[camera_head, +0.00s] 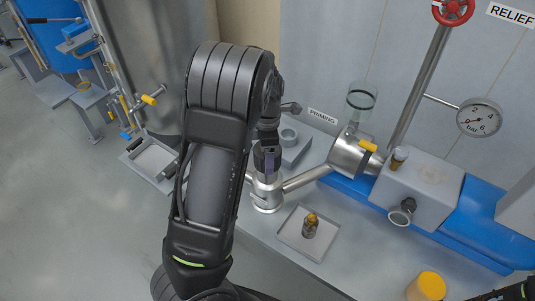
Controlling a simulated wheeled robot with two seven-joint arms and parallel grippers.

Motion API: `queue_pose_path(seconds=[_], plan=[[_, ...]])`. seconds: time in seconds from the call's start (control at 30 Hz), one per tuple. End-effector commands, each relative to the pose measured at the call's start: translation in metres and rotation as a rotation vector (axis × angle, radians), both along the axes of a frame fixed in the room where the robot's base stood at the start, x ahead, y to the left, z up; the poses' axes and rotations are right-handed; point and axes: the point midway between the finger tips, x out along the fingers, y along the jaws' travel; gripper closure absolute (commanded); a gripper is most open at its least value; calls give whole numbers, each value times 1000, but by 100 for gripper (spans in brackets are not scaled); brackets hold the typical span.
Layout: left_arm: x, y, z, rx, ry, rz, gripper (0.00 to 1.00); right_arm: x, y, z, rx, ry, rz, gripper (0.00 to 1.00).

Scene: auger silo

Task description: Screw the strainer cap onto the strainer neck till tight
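My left arm crosses the middle of the view, and its gripper (267,168) points down at the top of an upright metal fitting (265,194) that looks like the strainer neck. The fingers are at or just over that top. The arm and fingers hide the neck opening, and I cannot make out the strainer cap or whether the fingers hold it. A slanted metal pipe joins the fitting to a metal cylinder with a sight glass (361,102). My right gripper is out of view; only a dark piece of my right arm shows at the bottom right corner.
A shallow tray (290,238) holds a small brown-topped bottle (310,226). A yellow-lidded container (428,286), a pressure gauge (479,118) and a red handwheel (453,8) are to the right.

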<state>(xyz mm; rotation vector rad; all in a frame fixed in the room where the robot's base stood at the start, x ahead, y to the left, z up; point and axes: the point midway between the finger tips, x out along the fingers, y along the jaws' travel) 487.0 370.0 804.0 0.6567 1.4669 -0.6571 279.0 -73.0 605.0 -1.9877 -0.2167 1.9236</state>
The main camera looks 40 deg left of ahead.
Motion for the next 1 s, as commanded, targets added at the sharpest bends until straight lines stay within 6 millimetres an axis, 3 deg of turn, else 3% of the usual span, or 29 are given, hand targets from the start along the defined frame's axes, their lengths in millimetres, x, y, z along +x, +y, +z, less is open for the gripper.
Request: queue_pose_path(seconds=[0.1, 0.37, 0.53, 0.83, 1.0], plan=[[0, 0, 0, 1, 1, 2, 14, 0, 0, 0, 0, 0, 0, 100], [0, 0, 0, 1, 1, 5, 14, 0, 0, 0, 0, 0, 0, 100], [0, 0, 0, 1, 2, 5, 0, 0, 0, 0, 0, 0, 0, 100], [0, 0, 2, 1, 1, 5, 0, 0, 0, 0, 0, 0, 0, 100], [1, 0, 18, 2, -2, 5, 0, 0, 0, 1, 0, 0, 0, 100]])
